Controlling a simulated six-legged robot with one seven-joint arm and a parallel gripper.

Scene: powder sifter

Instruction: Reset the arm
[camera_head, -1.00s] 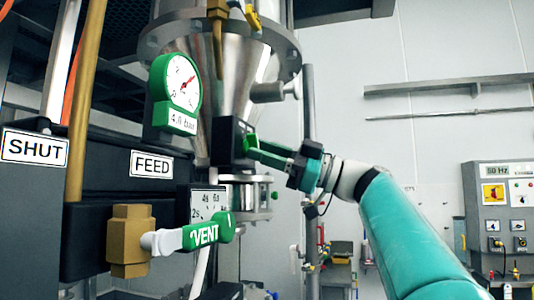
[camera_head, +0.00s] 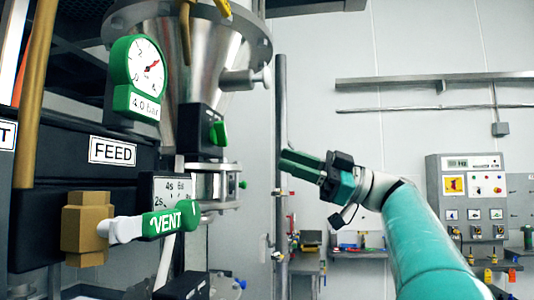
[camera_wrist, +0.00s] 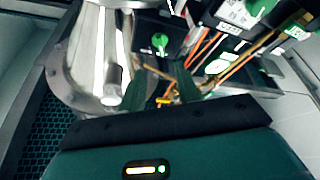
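My teal arm comes in from the lower right of the head view. My gripper (camera_head: 284,162) points left there, with clear space between its fingertips and the black box (camera_head: 200,131) on the steel hopper. That box bears a green knob (camera_head: 218,133). In the wrist view the two green fingers of my gripper (camera_wrist: 161,88) stand apart with nothing between them. A green knob (camera_wrist: 160,40) shows beyond them.
The steel hopper (camera_head: 196,60), green gauge (camera_head: 138,75), FEED panel (camera_head: 112,151) and VENT handle (camera_head: 165,222) are on the left. A vertical post (camera_head: 281,120) stands near my fingertips. A grey control cabinet (camera_head: 470,200) is at the far right.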

